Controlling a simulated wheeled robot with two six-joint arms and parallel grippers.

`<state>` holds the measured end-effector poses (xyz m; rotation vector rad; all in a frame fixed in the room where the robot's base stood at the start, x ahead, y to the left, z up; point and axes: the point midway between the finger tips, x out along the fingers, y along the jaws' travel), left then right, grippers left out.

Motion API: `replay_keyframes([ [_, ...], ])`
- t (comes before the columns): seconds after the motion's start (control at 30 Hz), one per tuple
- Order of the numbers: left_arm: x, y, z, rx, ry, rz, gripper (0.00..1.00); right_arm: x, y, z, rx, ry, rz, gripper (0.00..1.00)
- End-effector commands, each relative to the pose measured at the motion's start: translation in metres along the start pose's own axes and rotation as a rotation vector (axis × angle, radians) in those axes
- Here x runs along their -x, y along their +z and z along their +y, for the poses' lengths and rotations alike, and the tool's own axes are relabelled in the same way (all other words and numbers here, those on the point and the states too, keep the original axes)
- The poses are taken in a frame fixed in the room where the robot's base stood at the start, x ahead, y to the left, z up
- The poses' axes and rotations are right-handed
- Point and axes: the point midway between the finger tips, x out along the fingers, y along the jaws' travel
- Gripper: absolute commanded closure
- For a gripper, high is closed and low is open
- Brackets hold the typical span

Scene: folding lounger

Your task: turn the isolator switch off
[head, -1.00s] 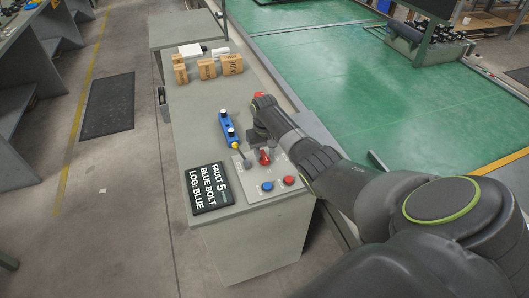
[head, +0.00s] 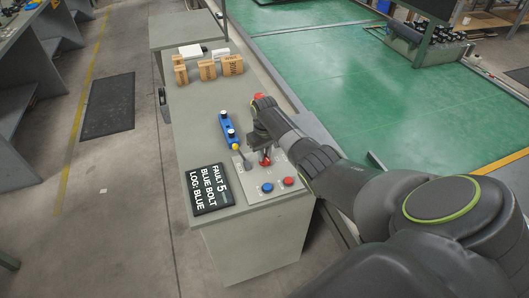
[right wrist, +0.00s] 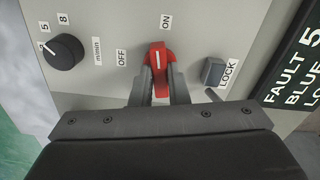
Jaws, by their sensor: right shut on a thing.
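The red isolator switch handle (right wrist: 158,56) sits on a grey panel (right wrist: 105,18), between an ON label (right wrist: 166,22) and an OFF label (right wrist: 122,58). Its white line points towards ON. My right gripper (right wrist: 160,88) is shut on the handle, one finger on each side. In the head view my right gripper (head: 262,146) is over the panel and partly hides the red handle (head: 266,160). A grey lock piece (right wrist: 213,72) is beside a LOCK label (right wrist: 228,73). My left gripper is not in view.
A black knob (right wrist: 63,52) is at the left of the wrist view. Blue (head: 267,188) and red (head: 288,181) buttons, a black fault sign (head: 208,189) and a blue holder (head: 227,128) are close by. Wooden blocks (head: 207,70) stand farther back on the bench.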

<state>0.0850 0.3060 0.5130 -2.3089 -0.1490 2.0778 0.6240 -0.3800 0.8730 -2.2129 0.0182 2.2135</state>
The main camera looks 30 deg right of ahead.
Motion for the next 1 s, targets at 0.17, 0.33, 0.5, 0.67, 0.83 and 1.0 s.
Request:
replay_keyframes([
  [0.17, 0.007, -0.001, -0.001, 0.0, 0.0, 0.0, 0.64, 0.002, 0.0, 0.0, 0.164, 0.001, 0.0, 1.0],
  [0.33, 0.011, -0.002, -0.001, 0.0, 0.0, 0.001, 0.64, 0.002, 0.0, 0.0, 0.326, 0.001, 0.0, 1.0],
  [0.5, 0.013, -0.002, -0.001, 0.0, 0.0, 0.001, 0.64, 0.001, 0.0, 0.0, 0.487, 0.001, 0.0, 1.0],
  [0.67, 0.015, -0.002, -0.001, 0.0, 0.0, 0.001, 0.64, 0.001, 0.0, 0.0, 0.64, 0.001, 0.0, 1.0],
  [0.83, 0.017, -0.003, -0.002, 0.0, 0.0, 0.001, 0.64, 0.001, 0.0, 0.0, 0.801, 0.001, 0.0, 1.0],
  [1.0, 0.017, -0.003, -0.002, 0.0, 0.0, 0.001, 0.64, 0.001, -0.001, 0.0, 0.959, 0.001, 0.0, 1.0],
])
